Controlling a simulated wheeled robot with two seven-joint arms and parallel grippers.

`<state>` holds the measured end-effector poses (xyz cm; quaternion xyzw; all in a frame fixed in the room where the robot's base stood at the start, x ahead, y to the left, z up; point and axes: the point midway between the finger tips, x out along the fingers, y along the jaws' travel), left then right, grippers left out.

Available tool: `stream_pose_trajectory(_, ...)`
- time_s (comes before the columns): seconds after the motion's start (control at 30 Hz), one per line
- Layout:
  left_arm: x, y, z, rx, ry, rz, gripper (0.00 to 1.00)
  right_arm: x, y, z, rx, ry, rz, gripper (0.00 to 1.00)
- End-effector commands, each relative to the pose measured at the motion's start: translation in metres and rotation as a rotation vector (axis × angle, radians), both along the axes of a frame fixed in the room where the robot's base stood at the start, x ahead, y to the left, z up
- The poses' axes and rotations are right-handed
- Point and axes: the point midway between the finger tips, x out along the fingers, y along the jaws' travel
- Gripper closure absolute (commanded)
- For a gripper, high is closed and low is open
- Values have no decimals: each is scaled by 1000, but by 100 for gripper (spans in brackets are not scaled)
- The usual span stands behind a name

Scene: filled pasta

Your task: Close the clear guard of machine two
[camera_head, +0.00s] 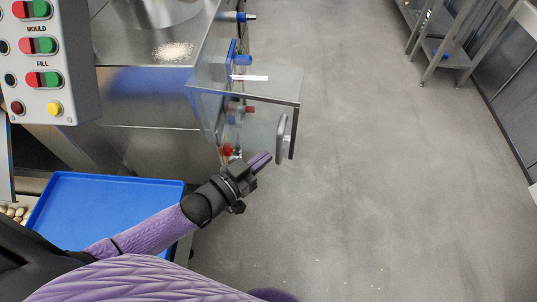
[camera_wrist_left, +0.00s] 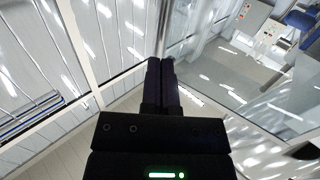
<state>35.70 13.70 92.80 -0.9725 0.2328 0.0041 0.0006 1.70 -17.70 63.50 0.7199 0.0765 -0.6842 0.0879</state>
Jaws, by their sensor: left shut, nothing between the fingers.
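The clear guard (camera_head: 262,98) is a see-through panelled cover on the right side of the steel machine (camera_head: 155,85). It stands out over the floor, with a dark edge and a pale upright handle (camera_head: 282,138) at its outer right end. Red and blue fittings show behind its panels. My left gripper (camera_head: 262,161) is shut and empty, just below the guard and left of the handle's lower end; I cannot tell whether it touches the guard. In the left wrist view its fingers (camera_wrist_left: 160,85) are together. My right gripper is not in view.
A control panel (camera_head: 48,101) with red and green buttons is at the upper left. A blue tray (camera_head: 100,205) lies at the lower left. A steel rack (camera_head: 445,50) stands at the upper right. The grey floor (camera_head: 390,190) right of the guard is clear.

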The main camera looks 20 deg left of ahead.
Motion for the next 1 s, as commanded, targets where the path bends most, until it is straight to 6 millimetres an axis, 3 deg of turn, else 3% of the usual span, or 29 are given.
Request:
stream_pose_trajectory(0.2, 18, -9, -1, 0, 0, 0, 100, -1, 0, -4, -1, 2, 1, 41)
stream_pose_trajectory(0.73, 25, -14, 0, -2, 0, 26, 100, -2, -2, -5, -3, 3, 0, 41)
stream_pose_trajectory(1.0, 60, -36, -1, -9, 2, 168, 100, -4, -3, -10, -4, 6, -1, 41)
